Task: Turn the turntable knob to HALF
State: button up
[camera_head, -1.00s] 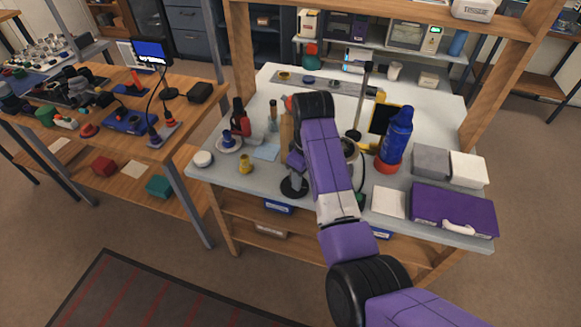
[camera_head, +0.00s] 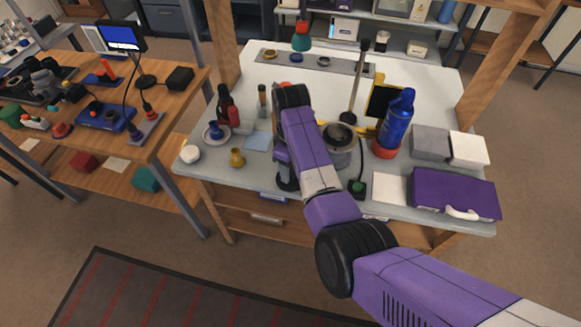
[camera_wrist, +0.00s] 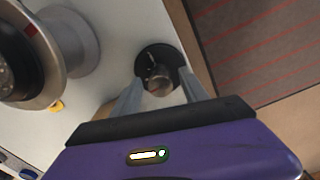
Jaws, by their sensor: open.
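The turntable knob (camera_wrist: 158,86) is a small brownish-grey knob on a black round base (camera_wrist: 150,56) near the bench edge in the wrist view. A small pale mark shows on the base; I cannot read the knob's setting. My gripper (camera_wrist: 161,88) is open, with one finger on each side of the knob; I cannot tell if they touch it.
A blue bottle (camera_head: 397,120), a purple case (camera_head: 455,193) and a white block (camera_head: 468,149) stand to the right on the bench. The bench's front edge is close to the knob.

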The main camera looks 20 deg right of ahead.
jog(key=shift+f, duration=0.5)
jog(key=shift+c, duration=0.2)
grip_shut()
